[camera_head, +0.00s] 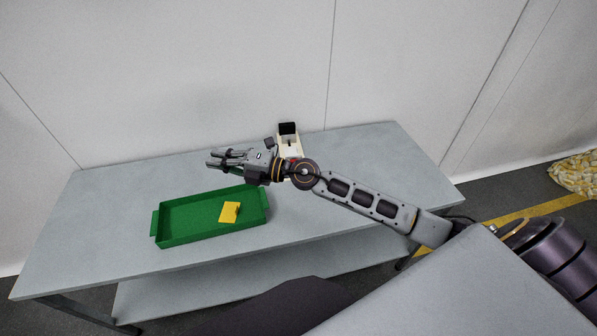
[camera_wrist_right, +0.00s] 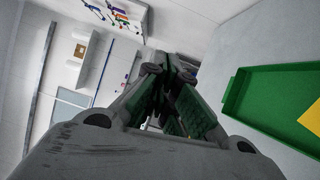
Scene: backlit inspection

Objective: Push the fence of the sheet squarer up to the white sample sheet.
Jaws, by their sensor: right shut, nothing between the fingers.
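My right gripper (camera_head: 212,158) is shut and empty, held over the back of the grey table, above and behind the green tray. Its fingers point left in the head view and also show in the right wrist view (camera_wrist_right: 168,65). A small cream-white device with a black upright block (camera_head: 288,128) stands at the back of the table, behind my right wrist. It may be the sheet squarer; my wrist hides its lower part. I cannot make out the fence or the white sample sheet separately. My left gripper is not in view.
A green tray (camera_head: 183,237) on the grey table (camera_head: 90,228) holds a yellow piece (camera_head: 229,212). The tray also shows in the right wrist view (camera_wrist_right: 262,75). A pale wall stands behind the table. The table's left part and right back corner are clear.

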